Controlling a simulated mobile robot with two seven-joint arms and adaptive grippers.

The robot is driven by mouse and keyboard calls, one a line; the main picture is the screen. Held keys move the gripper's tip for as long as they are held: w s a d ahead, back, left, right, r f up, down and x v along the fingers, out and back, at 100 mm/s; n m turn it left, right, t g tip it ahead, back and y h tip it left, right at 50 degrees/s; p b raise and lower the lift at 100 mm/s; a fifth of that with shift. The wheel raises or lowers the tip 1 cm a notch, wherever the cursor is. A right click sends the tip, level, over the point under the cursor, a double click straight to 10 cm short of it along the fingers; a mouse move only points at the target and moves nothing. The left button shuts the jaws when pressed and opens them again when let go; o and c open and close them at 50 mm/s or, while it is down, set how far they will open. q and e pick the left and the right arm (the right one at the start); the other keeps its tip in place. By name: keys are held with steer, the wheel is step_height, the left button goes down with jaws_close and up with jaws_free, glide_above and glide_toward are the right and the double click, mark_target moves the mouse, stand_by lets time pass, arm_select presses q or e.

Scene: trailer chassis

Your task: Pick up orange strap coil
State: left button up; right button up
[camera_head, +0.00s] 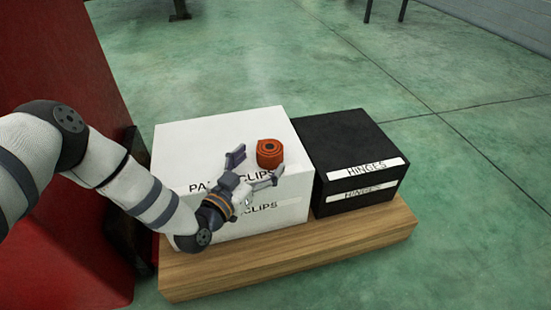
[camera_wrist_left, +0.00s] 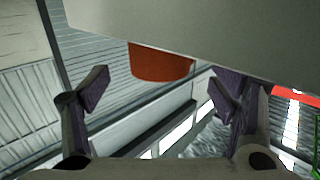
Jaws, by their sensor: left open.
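The orange strap coil (camera_head: 269,153) sits on top of the white box (camera_head: 190,145), near its right side. My left gripper (camera_head: 256,167) is open and empty just in front of the coil, above the front edge of the box top, with its fingers pointing toward the coil. In the left wrist view the coil (camera_wrist_left: 160,64) shows beyond the two spread fingers (camera_wrist_left: 158,94), between their lines and partly cut off by a pale surface. The coil appears apart from the fingers. My right gripper is in neither view.
A black box (camera_head: 340,140) labelled HINGES stands right of the white box. Both rest on a wooden board (camera_head: 330,245). A red panel (camera_head: 55,90) stands at the left.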

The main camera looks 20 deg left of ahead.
mark_target(270, 147)
arm_select(q)
steer(key=b+x, duration=0.1)
steer(key=x, duration=0.1)
steer(key=b+x, duration=0.1)
steer(key=x, duration=0.1)
steer(key=shift+w+f, duration=0.25)
steer(key=shift+w, duration=0.15)
steer(key=shift+w+r, duration=0.1)
steer(key=shift+w, duration=0.1)
steer(key=shift+r, duration=0.15)
steer(key=c, duration=1.4)
